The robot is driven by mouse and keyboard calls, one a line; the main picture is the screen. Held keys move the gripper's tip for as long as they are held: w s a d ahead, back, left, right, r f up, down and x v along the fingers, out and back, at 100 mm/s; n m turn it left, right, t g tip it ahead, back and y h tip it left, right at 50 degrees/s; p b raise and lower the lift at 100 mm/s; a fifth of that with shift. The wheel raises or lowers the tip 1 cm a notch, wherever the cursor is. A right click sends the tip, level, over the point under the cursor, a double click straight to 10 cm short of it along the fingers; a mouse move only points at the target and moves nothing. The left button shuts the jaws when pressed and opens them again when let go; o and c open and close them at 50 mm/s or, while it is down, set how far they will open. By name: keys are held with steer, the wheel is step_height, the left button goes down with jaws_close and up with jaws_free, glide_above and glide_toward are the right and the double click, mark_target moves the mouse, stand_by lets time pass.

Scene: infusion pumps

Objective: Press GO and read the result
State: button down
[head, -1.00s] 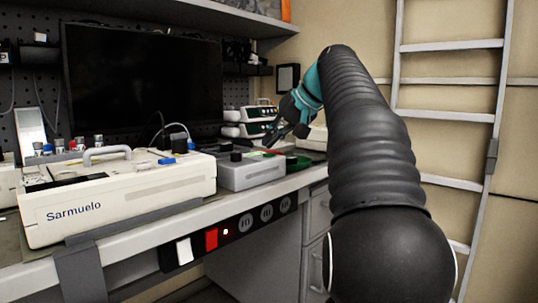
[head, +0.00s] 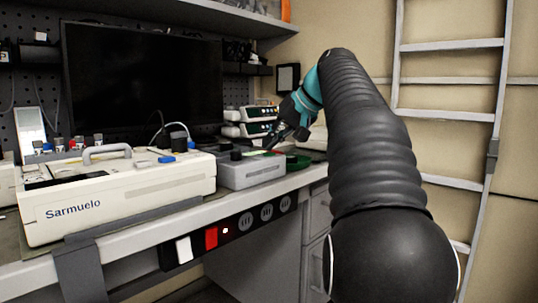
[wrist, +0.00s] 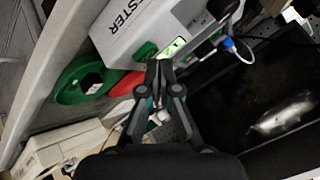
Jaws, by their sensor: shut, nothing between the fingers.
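The grey tester box (head: 252,173) stands on the bench, right of the large white Sarmuelo unit. In the wrist view, the tester (wrist: 135,28) shows part of its lettering, "STER". It has a green button-like part (wrist: 145,51) and a small lit green panel (wrist: 174,48), whose text is too small to read. My gripper (head: 272,146) is over the tester's right back part. In the wrist view, the fingertips of my gripper (wrist: 160,64) are together and empty, close to the lit panel and right of the green part. I cannot tell if they touch the box.
A green ring-shaped dish (wrist: 72,83) and a red piece (wrist: 124,86) lie beside the tester. The Sarmuelo unit (head: 120,197) fills the bench's left front. A dark monitor (head: 145,80) and stacked pumps (head: 248,122) stand behind. A ladder (head: 452,115) leans at right.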

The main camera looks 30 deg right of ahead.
mark_target(272, 153)
steer(key=shift+f, duration=0.4)
stand_by(0.9)
steer(key=shift+r, duration=0.15)
steer(key=shift+r+p, duration=0.75)
step_height(272, 153, up, 5)
steer(key=p, duration=0.5)
stand_by(0.7)
